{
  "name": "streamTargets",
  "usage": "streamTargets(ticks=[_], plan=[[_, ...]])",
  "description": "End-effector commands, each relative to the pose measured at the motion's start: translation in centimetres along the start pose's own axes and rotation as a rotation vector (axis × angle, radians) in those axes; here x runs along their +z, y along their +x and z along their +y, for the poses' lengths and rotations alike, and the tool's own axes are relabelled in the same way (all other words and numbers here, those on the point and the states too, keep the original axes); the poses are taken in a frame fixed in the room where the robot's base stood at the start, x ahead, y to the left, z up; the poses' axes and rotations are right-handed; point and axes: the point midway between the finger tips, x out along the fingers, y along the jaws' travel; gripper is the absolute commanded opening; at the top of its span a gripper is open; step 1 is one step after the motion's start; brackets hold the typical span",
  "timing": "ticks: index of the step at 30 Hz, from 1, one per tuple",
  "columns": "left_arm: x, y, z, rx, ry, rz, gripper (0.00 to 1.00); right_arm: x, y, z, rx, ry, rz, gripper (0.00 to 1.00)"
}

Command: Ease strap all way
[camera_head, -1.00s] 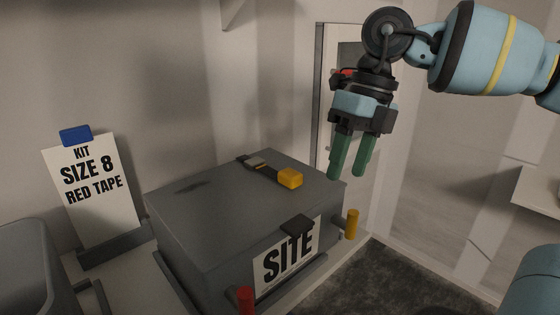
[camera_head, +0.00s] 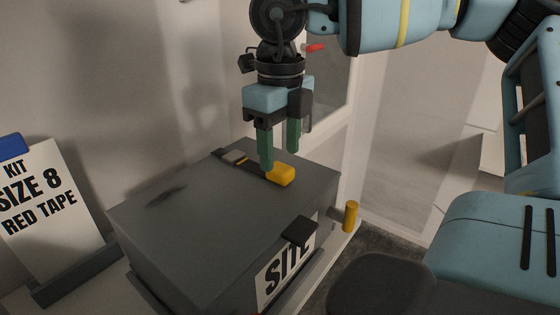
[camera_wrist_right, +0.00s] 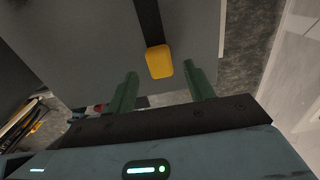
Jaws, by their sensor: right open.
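A dark strap (camera_head: 236,158) lies across the top of a grey box (camera_head: 200,220) and ends in a yellow tab (camera_head: 282,176). In the right wrist view the dark strap (camera_wrist_right: 148,20) runs down to the yellow tab (camera_wrist_right: 159,62), which lies ahead of my fingers and between their lines. My right gripper (camera_head: 280,160) is open, with its green fingers pointing down just over the tab end of the strap. In the wrist view the right gripper (camera_wrist_right: 160,85) has nothing between its fingers. I cannot tell whether a finger touches the tab. My left gripper is not in view.
The box has a black latch (camera_head: 300,231) over a white SITE label (camera_head: 284,272). A yellow peg (camera_head: 351,216) stands at its right. A sign (camera_head: 45,210) reading KIT SIZE 8 RED TAPE stands at left. The wall is close behind.

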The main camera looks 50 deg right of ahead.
Motion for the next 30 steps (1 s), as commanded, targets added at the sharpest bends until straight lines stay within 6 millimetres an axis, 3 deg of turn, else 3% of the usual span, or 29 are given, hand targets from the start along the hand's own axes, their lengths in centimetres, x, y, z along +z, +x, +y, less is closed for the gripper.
streamTargets(ticks=[7, 18, 30], plan=[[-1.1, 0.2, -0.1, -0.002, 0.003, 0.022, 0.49, 0.0, 2.9, 0.0, 0.001, -0.001, 0.001, 0.53], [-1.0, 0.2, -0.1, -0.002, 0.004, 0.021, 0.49, 0.0, 3.4, 0.0, -0.001, 0.0, -0.001, 0.53], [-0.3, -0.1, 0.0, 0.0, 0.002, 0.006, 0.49, 0.0, 3.4, 0.0, -0.001, 0.0, -0.001, 0.02]])
